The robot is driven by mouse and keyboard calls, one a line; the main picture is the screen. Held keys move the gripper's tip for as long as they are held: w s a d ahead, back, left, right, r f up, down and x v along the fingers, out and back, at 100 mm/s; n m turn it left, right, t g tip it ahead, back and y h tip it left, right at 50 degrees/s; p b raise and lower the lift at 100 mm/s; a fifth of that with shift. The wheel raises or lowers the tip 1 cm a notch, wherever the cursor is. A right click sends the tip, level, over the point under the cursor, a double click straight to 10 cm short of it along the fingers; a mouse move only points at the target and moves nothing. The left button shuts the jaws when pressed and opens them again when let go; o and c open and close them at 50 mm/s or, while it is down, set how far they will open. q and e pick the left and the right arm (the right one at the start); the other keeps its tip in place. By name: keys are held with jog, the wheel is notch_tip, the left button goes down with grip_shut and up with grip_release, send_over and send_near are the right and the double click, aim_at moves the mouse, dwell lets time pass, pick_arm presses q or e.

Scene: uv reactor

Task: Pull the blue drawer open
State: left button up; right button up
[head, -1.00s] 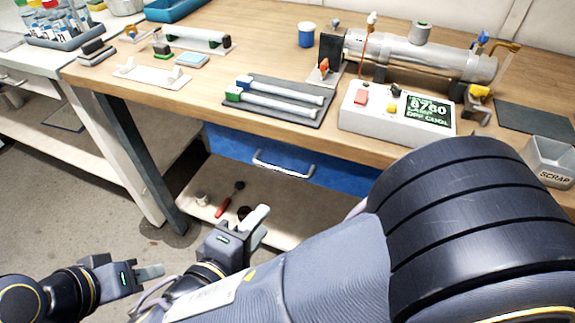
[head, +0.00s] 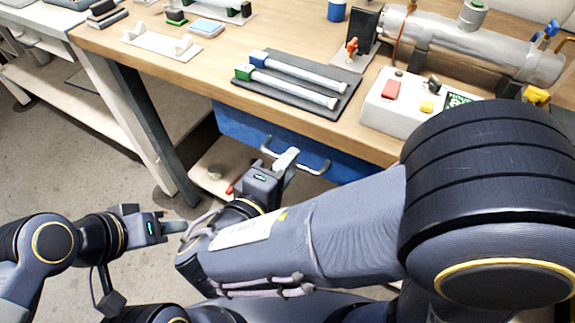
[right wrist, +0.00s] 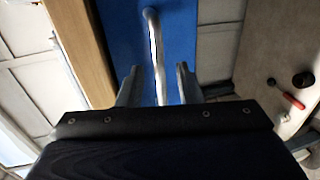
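The blue drawer (head: 240,126) sits under the wooden bench top, its front flush below the edge. Its pale bar handle (head: 310,165) is partly hidden by my right gripper (head: 284,166) in the head view. In the right wrist view the drawer front (right wrist: 185,25) is straight ahead and the handle (right wrist: 155,50) runs between the two fingers. My right gripper (right wrist: 156,84) is open, with a gap on both sides of the handle. My left gripper (head: 172,227) is low at the left, away from the drawer, and its finger gap is not clear.
The wooden bench (head: 200,70) holds a dark mat (head: 290,100) with two tubes, a white control box (head: 385,110) and a metal cylinder (head: 450,38). A lower shelf (head: 208,160) holds a red-handled tool (right wrist: 291,100). Open floor lies at the left.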

jog(key=shift+w+d, duration=0.1)
jog(key=shift+w, duration=0.1)
jog(key=shift+c, duration=0.4)
grip_shut()
jog(key=shift+s, duration=0.1)
